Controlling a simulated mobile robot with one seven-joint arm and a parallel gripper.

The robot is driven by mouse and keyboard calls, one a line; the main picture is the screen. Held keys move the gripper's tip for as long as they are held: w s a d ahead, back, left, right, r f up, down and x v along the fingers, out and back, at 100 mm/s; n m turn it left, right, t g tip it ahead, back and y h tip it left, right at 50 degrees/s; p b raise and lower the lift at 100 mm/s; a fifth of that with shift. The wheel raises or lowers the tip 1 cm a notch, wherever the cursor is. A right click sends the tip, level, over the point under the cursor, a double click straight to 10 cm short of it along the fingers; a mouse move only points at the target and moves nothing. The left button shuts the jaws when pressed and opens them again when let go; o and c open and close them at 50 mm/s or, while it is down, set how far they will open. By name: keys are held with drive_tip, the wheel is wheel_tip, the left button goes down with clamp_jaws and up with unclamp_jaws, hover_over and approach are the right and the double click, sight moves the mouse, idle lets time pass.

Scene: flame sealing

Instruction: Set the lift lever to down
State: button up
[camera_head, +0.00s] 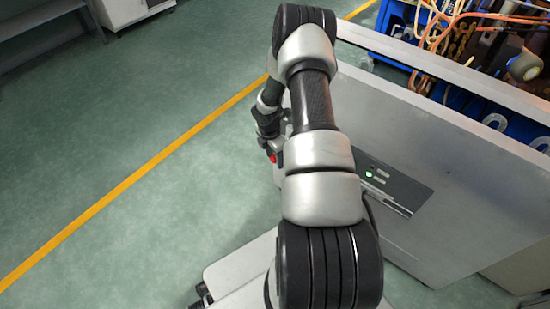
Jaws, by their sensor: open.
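My gripper (270,146) shows small and partly hidden behind my arm, beside the left edge of the grey machine housing (400,135). It is open. A small red part (272,157) shows right at the gripper's end; it may be the knob of the lift lever, but I cannot tell. No other lever can be made out. Whether the fingers touch the red part or stand around it is hidden at this angle.
A dark control panel (401,190) with a small green light is set in the housing. Blue machinery with orange hoses (470,40) stands behind it. The green floor (130,130) with a yellow line (130,180) is clear at left; a grey cabinet (125,10) stands at the back.

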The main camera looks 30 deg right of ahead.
wheel_tip(320, 180, up, 16)
drive_tip(key=a+p, duration=0.1)
drive_tip(key=p, duration=0.3)
drive_tip(key=shift+s+a, duration=0.2)
drive_tip(key=shift+a, duration=0.2)
drive_tip(key=s+a+r+m+t, duration=0.1)
drive_tip(key=a+r+m, duration=0.25)
drive_tip(key=r, duration=0.65)
drive_tip(key=s+a+r+m+t+h, duration=0.1)
drive_tip(key=s+a+r+m, duration=0.2)
drive_tip(key=r, duration=0.6)
drive_tip(key=a+r+m+t, duration=0.1)
drive_tip(key=a+r+m, duration=0.3)
drive_tip(key=r, duration=0.6)
drive_tip(key=s+a+r+m+t+y, duration=0.1)
drive_tip(key=s+a+r+m, duration=0.35)
drive_tip(key=s, duration=0.45)
drive_tip(key=s+a+r+m+t+y, duration=0.2)
drive_tip(key=s+a+r+m, duration=0.3)
drive_tip(key=s, duration=0.4)
wheel_tip(320, 180, up, 20)
drive_tip(key=n+p, duration=0.1)
drive_tip(key=p, duration=2)
drive_tip(key=shift+w+a+r+g+h, duration=0.25)
drive_tip(key=shift+w+a+g+h, duration=0.05)
drive_tip(key=shift+a, duration=0.05)
